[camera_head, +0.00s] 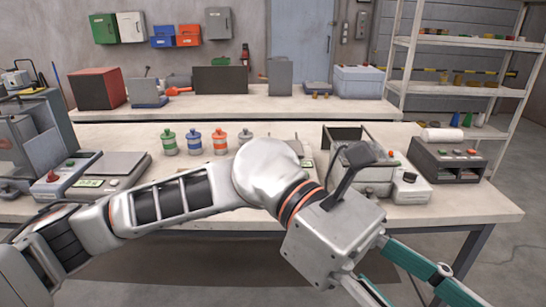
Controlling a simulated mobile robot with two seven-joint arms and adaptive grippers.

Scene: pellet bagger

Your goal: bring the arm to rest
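My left arm (180,195) reaches in from the left and stretches across the front of the near workbench (500,205). Its gripper (405,288) is at the lower right, in front of the bench's front edge, angled down and to the right. Parts of its teal-and-metal fingers show, but the fingertips run out of the bottom of the picture, so I cannot tell whether it is open or holds anything. My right gripper does not show.
Several colour-banded canisters (194,142) stand on the bench. A flat scale (112,168) is at left; a machine with an open top (362,178) and a dark-topped box (446,158) are at right. The arm hides part of the bench. Open floor (510,265) lies at right.

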